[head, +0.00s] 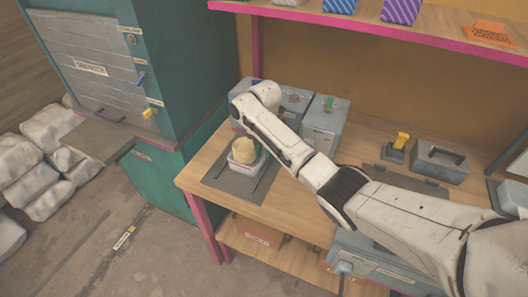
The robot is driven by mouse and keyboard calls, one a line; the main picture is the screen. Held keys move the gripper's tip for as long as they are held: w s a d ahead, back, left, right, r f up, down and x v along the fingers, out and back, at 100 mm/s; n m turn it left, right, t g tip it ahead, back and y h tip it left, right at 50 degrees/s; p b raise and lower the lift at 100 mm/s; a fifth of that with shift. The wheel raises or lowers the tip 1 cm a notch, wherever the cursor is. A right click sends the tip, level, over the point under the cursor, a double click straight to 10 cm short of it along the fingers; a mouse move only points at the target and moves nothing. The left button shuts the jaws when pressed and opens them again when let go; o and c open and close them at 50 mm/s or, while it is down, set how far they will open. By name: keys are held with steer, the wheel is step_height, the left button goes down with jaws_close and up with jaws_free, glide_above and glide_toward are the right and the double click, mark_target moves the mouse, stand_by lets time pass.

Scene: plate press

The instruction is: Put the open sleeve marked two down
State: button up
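No mark "two" can be read on anything in the head view, so I cannot tell which thing is the open sleeve. A round beige thing (243,150) sits in or on a small pale container (243,172) with a pink band, on a dark grey mat. My arm reaches over the table and bends at the wrist just above and right of that container. My gripper fingers cannot be made out.
Grey boxes (322,125) stand behind my arm on the wooden table (205,184). A yellow-handled tool (398,145) and a grey handled box (439,162) are at right. A teal cabinet (190,60) stands left. White sacks (40,165) lie on the floor.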

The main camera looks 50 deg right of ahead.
step_height(320, 180, up, 11)
steer(key=shift+r, duration=0.15)
steer(key=s+a+f+m+t+y, duration=0.1)
steer(key=s+a+f+m, duration=0.5)
steer(key=a, duration=0.3)
steer(key=s+a+f+m+y, duration=0.1)
steer(key=s+a+f+m, duration=0.35)
steer(key=a+f, duration=0.4)
steer(key=s+f+m+h, duration=0.1)
steer(key=s+m, duration=1.1)
steer(key=s, duration=1.2)
steer(key=shift+s+h, duration=0.25)
steer(key=shift+h, duration=0.35)
steer(key=shift+d, duration=0.1)
